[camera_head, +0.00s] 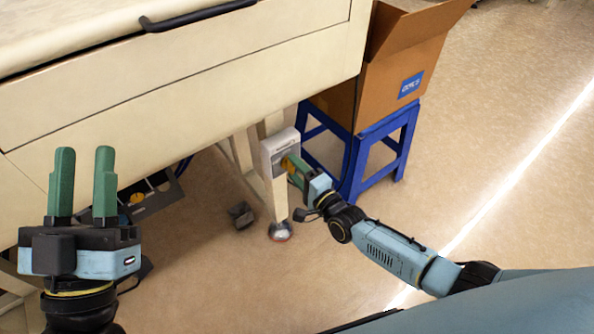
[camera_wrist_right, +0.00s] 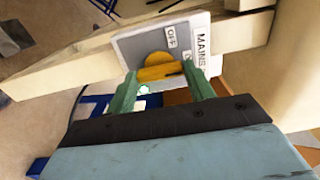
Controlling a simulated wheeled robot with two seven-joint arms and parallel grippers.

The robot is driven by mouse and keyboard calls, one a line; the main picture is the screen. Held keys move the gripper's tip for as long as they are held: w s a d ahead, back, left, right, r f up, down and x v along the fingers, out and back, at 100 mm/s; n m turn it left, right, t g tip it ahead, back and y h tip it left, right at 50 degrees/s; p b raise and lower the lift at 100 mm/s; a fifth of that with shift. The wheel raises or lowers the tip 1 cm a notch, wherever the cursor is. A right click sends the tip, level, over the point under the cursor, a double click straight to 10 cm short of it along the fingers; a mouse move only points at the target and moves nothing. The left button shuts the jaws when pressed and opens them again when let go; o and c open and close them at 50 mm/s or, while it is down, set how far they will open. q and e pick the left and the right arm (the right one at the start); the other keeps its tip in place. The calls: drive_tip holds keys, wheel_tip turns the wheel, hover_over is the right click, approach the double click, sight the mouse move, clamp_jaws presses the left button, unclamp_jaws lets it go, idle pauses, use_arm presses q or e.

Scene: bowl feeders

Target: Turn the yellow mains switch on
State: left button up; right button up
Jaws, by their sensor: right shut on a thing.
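The yellow mains switch (camera_wrist_right: 158,68) sits on a grey panel (camera_wrist_right: 137,43) with OFF and MAINS labels in the right wrist view. In the head view the panel (camera_head: 279,146) is fixed to the bench leg, and a bit of the yellow switch (camera_head: 287,165) shows. My right gripper (camera_wrist_right: 160,84) has its green fingers on both sides of the yellow handle, shut on it. The handle lies roughly across the picture; one label beside it is partly hidden. In the head view my right gripper (camera_head: 294,170) reaches the panel from the right. My left gripper (camera_head: 84,185) is open and empty at the left.
The cream bench (camera_head: 180,85) with a black drawer handle (camera_head: 195,17) fills the upper left. A cardboard box (camera_head: 407,70) stands on a blue stool (camera_head: 382,140) just behind the panel. A dark crate (camera_head: 160,198) is under the bench. The floor at right is clear.

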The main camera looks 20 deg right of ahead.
drive_tip(key=o, duration=1)
drive_tip(key=shift+s+d, duration=0.2)
drive_tip(key=shift+s, duration=0.25)
use_arm(q)
wheel_tip(320, 180, down, 15)
drive_tip(key=a+g+y+p, duration=0.2)
drive_tip(key=g+y+p, duration=0.1)
drive_tip(key=g, duration=0.8)
drive_tip(key=shift+w+a+r+y+p, duration=0.2)
drive_tip(key=shift+w+y+p, duration=0.15)
drive_tip(key=shift+p, duration=0.5)
use_arm(e)
drive_tip(key=shift+v, duration=6.2)
